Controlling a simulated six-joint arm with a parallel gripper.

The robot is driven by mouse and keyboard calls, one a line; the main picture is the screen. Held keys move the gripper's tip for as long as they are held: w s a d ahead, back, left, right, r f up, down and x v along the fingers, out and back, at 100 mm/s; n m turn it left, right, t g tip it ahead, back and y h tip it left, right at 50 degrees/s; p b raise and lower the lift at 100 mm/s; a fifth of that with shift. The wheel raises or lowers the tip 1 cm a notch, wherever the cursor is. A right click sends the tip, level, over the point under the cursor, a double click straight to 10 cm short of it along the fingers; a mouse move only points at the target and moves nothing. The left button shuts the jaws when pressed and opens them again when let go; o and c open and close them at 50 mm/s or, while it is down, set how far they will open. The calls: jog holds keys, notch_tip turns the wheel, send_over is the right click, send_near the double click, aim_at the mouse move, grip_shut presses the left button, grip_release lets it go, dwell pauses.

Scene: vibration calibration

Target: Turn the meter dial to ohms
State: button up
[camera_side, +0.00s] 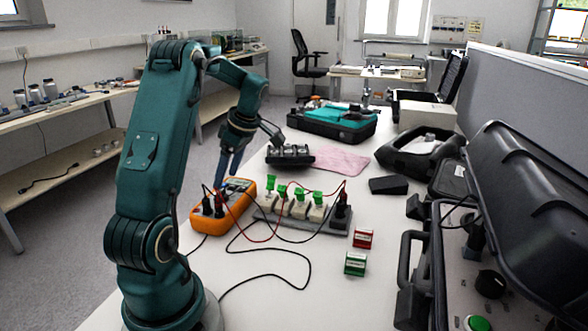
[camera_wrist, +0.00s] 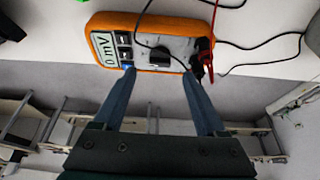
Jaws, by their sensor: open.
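The orange multimeter (camera_side: 226,207) lies on the white table, with red and black leads plugged in at its near end. In the wrist view the meter (camera_wrist: 180,22) shows a screen (camera_wrist: 103,48) reading "0 mV", and the black dial (camera_wrist: 160,55) sits mid-face with a lead crossing nearby. The dial's pointer setting is too small to read. My gripper (camera_side: 230,165) is above the far end of the meter in the side view. In the wrist view my gripper (camera_wrist: 158,75) has its two blue fingers spread apart, one toward each side of the dial, holding nothing.
A grey terminal strip (camera_side: 305,212) with green-topped blocks stands right of the meter, joined to it by loose leads. A red block (camera_side: 363,238) and a green block (camera_side: 355,263) lie nearer. A black device (camera_side: 290,155) and pink cloth (camera_side: 340,160) lie behind. Open black cases line the right.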

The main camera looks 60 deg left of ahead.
aim_at(221, 192)
jog(key=shift+x, duration=2.6)
grip_shut()
